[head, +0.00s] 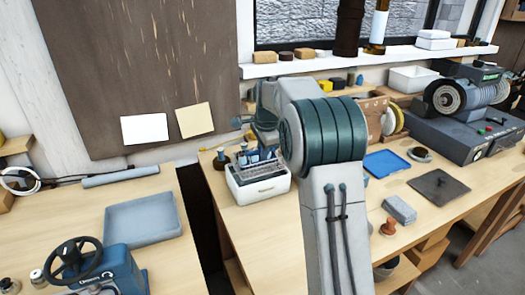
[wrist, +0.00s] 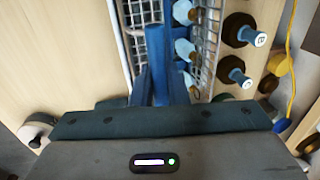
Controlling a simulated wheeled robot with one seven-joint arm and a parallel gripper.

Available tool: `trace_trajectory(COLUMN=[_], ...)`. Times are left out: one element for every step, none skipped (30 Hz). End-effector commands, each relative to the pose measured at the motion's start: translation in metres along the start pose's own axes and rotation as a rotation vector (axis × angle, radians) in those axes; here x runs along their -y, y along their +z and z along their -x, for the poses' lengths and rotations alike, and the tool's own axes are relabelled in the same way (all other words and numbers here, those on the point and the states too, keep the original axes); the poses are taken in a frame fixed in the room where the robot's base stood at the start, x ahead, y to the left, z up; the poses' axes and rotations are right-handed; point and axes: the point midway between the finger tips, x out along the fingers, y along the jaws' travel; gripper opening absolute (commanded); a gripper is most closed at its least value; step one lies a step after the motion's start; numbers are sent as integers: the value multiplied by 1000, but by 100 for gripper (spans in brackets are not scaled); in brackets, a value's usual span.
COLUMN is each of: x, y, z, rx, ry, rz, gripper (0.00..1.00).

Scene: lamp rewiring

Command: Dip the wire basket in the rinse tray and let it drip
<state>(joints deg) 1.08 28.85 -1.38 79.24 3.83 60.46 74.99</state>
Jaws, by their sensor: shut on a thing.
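The wire basket (wrist: 205,45) shows in the wrist view as pale mesh walls to both sides of my blue fingers. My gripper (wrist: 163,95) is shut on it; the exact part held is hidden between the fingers. Light blue pieces (wrist: 184,50) show beside the right finger, close to the mesh. In the head view, a white box-like container (head: 262,197) stands at the left end of the right bench, with blue items at its top; my arm partly covers this area. A shallow grey-blue tray (head: 135,228) lies empty-looking on the left bench. I cannot tell for certain which tray is the rinse tray.
Several dark bottles with blue necks (wrist: 238,72) stand close to the basket's right. A blue tray (head: 386,163), grey block (head: 399,209) and dark plate (head: 439,187) lie right of my arm. A blue machine with a handwheel (head: 95,268) stands front left. A gap separates the benches.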

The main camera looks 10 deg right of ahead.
Motion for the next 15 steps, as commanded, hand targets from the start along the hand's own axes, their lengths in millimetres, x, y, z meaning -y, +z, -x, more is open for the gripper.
trace_trajectory(x=[-2,-2,-3,-3,-4,-5,-5,-6,-6,-7,-8,-8,-9,-9,-10], y=[0,0,0,0,0,0,0,0,0,0,0,0,0,0,0], z=[-8,-10,-13,-16,-19,-22,-25,-28,-31,-34,-36,-40,-42,-45,-48], rx=[0,0,0,1,1,1,1,1,1,1,1,1,1,1,1], ry=[0,0,0,0,0,0,-1,-1,0,0,0,0,0,0,0], rz=[0,0,0,0,0,0,0,0,0,0,0,0,0,-1,-1], gripper=[0,0,0,0,0,0,0,0,0,0,0,0,0,0,0])
